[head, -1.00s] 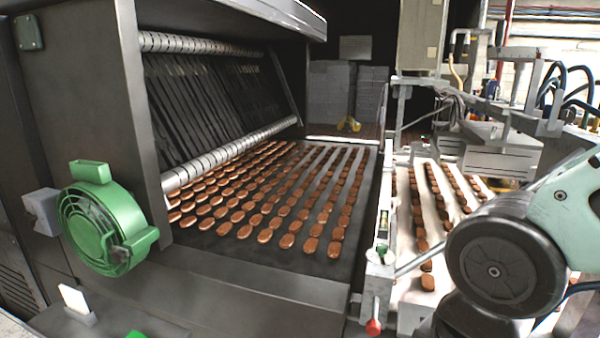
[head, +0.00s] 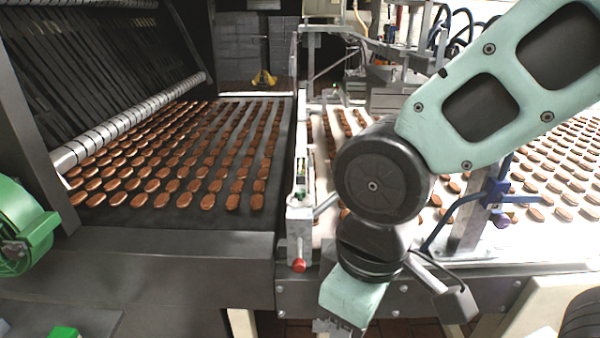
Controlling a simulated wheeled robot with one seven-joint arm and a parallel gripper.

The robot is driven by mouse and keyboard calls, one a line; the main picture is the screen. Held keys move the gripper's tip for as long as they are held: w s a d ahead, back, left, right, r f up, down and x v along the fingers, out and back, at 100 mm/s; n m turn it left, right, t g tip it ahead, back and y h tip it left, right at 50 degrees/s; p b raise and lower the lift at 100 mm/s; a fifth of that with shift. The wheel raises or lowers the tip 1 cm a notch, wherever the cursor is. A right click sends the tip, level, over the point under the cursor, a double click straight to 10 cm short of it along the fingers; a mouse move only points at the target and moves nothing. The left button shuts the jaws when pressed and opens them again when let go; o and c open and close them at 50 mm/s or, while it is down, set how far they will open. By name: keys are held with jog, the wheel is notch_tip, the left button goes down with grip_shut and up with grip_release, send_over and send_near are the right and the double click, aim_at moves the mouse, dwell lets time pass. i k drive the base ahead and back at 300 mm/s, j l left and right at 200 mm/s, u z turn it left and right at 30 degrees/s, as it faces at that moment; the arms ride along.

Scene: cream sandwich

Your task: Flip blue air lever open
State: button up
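A blue fitting (head: 495,190), which looks like the blue air lever, sits on an upright metal post right of my arm in the head view. A blue tube runs from it down to the left. Whether its handle is open or closed is too small to tell. My arm reaches in from the upper right, and its black joint (head: 382,185) is left of the blue fitting. A teal lower part of my arm (head: 352,298) points down to the bottom edge. My gripper's fingers are not visible.
A dark conveyor (head: 130,215) with rows of brown biscuits fills the left. A white conveyor (head: 470,237) with more biscuits runs behind my arm to the right. A red knob (head: 299,265) is at the conveyor corner. A green round housing (head: 22,225) is at the left edge.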

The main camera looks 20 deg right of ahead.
aim_at(504, 198)
jog(key=z, duration=0.35)
jog(key=l+z, duration=0.15)
jog(key=z, duration=0.25)
jog(key=l+z, duration=0.1)
jog(key=z, duration=0.25)
jog(key=i+u, duration=0.1)
jog(key=u, duration=0.35)
